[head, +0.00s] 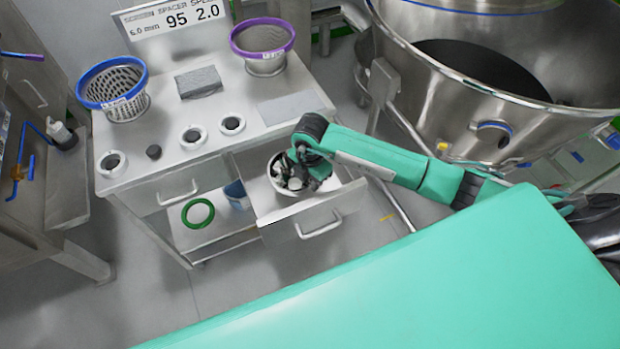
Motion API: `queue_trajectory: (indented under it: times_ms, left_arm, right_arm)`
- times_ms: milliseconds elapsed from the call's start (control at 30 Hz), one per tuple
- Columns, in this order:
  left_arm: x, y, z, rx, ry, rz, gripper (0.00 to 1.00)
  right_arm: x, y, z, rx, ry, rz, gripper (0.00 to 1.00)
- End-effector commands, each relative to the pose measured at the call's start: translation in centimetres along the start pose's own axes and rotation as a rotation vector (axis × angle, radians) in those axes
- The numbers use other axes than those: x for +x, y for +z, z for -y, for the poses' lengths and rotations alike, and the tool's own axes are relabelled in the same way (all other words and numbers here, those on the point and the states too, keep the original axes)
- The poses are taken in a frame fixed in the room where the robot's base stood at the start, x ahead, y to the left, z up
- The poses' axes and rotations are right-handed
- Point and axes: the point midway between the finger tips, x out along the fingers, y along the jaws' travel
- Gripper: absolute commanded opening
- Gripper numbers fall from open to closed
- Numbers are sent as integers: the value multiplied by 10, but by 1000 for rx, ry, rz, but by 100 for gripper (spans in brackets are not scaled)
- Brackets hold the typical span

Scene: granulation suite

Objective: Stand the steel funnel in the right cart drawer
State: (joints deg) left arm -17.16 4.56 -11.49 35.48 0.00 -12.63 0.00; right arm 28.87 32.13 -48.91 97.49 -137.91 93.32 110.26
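The right cart drawer (330,204) is pulled out from the cart. A round, pale, funnel-like piece (275,183), which looks like the steel funnel, is in the drawer toward its left side. Its rim shows around my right gripper (297,180), which points down over it from the right. The gripper and wrist hide most of the piece, so I cannot tell whether the fingers are closed on it or whether it rests on the drawer floor. My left gripper is not in view.
The cart top (215,160) holds a blue-rimmed basket (112,88), a purple-rimmed basket (263,48), a grey block (198,82) and several small rings. The left drawer (178,193) is shut. A green ring (198,212) lies on the lower shelf. A large steel bowl (500,95) stands at right.

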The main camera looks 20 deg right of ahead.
Motion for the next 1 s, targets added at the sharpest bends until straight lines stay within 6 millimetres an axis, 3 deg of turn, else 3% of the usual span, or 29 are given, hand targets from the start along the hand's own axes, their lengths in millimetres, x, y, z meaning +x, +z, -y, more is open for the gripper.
queue_trajectory:
  times_ms: [367,800,1000]
  left_arm:
    - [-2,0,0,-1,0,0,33]
    - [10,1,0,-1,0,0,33]
    - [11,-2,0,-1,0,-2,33]
  right_arm:
    - [-9,0,-1,-1,2,0,24]
    - [-96,0,-1,-2,4,2,24]
    - [-119,0,0,-1,2,0,24]
